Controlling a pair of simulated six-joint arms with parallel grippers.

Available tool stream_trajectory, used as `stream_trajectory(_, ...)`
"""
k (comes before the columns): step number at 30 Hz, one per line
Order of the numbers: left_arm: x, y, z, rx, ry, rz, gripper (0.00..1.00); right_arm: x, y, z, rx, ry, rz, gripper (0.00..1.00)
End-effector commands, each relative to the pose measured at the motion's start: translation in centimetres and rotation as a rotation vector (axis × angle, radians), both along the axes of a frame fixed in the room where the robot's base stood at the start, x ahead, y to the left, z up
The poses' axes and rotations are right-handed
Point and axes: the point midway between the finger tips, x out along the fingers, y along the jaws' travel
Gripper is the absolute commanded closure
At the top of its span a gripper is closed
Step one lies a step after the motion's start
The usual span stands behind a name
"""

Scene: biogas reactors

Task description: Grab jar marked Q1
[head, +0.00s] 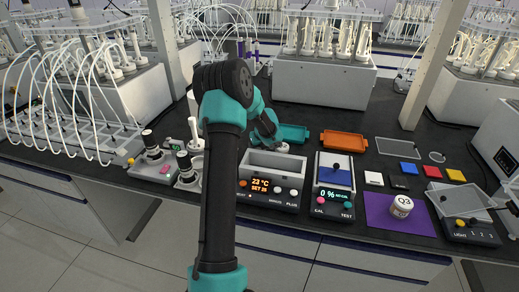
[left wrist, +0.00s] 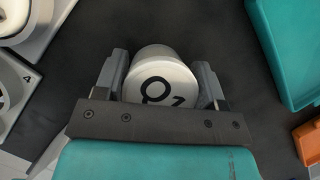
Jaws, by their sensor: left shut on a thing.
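The white jar marked Q1 (left wrist: 160,82) shows in the left wrist view with its labelled lid facing the camera. My left gripper (left wrist: 160,70) has one finger on each side of the jar and is shut on it. In the head view my left gripper (head: 276,146) is low over the black bench, behind the heating block, and the jar there is mostly hidden by my arm. My right gripper is in neither view.
A teal tray (head: 293,133) lies just right of my left gripper, with an orange tray (head: 344,140) beyond it. A jar marked Q3 (head: 402,206) stands on a purple mat (head: 378,213). The temperature unit (head: 271,183) and moisture meter (head: 333,190) stand at the bench front.

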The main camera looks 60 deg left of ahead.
Motion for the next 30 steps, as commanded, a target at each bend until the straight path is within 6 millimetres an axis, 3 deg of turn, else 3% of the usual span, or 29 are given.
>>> stream_trajectory(11, 0.1, 0.0, 0.6, 0.001, -0.001, 0.001, 0.63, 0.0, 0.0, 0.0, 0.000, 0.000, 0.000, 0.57)
stream_trajectory(17, 0.1, 0.0, 3.3, 0.002, -0.004, 0.002, 0.63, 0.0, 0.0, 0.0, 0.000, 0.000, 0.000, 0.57)
stream_trajectory(24, 0.1, 0.0, 7.7, 0.002, -0.004, 0.001, 0.63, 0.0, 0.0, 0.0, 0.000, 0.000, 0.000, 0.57)
stream_trajectory(30, 0.1, 0.0, 9.8, 0.002, -0.001, 0.000, 0.63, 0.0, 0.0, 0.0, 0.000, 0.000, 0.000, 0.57)
